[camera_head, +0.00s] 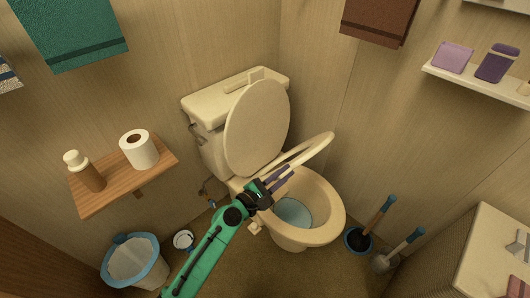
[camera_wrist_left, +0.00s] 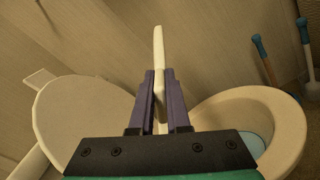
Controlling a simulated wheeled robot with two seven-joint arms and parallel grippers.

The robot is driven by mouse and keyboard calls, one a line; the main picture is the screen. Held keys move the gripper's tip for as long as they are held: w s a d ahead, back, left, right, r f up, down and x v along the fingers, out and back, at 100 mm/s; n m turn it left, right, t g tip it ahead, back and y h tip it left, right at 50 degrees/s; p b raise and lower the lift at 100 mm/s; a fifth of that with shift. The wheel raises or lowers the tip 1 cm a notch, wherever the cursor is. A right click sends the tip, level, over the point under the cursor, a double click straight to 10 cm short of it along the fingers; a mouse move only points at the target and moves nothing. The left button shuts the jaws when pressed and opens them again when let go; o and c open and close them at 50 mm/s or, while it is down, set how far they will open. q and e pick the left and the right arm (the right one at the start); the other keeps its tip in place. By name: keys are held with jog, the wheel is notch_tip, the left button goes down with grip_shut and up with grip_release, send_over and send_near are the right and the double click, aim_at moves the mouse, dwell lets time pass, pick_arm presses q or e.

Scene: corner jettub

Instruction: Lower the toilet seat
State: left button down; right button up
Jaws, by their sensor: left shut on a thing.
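A beige toilet (camera_head: 301,233) stands against the corner. Its lid (camera_head: 257,130) is up and leans back near the tank. The toilet seat (camera_head: 318,149) is a ring tilted up partway between the lid and the bowl. My left gripper (camera_head: 283,176) is at the near side of the seat, above the bowl. In the left wrist view the seat (camera_wrist_left: 158,50) shows edge-on between the two purple fingers (camera_wrist_left: 160,92), which are shut on it. The lid (camera_wrist_left: 85,125) is left of the fingers and the bowl (camera_wrist_left: 265,110) is right of them. My right gripper is in neither view.
A plunger (camera_head: 370,225) and a toilet brush (camera_head: 398,252) stand right of the bowl. A wooden shelf (camera_head: 110,187) with a paper roll (camera_head: 138,150) and a bottle (camera_head: 85,172) is at left. A bin (camera_head: 135,262) stands below it. A cabinet (camera_head: 490,255) is at right.

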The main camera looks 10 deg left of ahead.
pick_arm(q)
jog(key=s+d+f+m+b, duration=0.1)
jog(key=s+d+f+b, duration=0.2)
jog(key=s+d+f, duration=0.1)
notch_tip(320, 180, down, 3)
jog(key=shift+d+r, duration=0.2)
jog(key=shift+d, duration=0.3)
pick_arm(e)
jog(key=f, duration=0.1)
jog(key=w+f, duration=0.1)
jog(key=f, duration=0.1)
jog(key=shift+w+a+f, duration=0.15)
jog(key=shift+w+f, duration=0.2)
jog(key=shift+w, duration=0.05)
pick_arm(q)
jog(key=shift+s, duration=0.1)
jog(key=c, duration=0.9)
grip_release()
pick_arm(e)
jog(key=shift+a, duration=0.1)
